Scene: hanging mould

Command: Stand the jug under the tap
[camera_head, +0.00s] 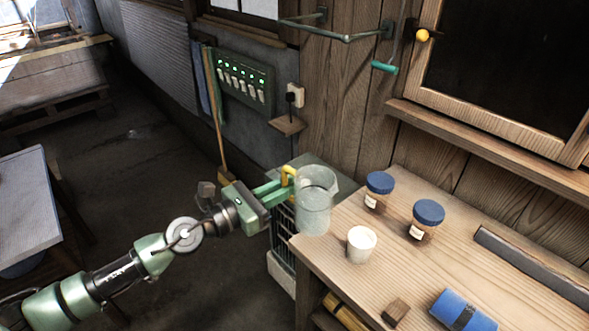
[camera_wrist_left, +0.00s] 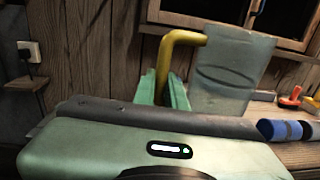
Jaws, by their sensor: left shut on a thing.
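A clear, pale jug (camera_head: 315,205) with a yellow handle (camera_head: 288,174) is upright at the left corner of the wooden bench. My left gripper (camera_head: 283,188) is shut on the yellow handle from the left. In the left wrist view, the green fingers (camera_wrist_left: 163,88) close around the handle (camera_wrist_left: 182,38), and the jug (camera_wrist_left: 226,75) is to their right. I cannot tell whether the jug's base touches the bench. I cannot make out a tap for certain; a metal rod with a teal grip (camera_head: 384,68) is on the wall above. My right gripper is not in view.
On the bench (camera_head: 400,268) a white cup (camera_head: 361,244) stands just right of the jug, with two blue-lidded jars (camera_head: 378,190) behind. A blue roll (camera_head: 463,310) and a small wooden block (camera_head: 396,313) lie nearer. A switch panel (camera_head: 243,82) hangs at the back.

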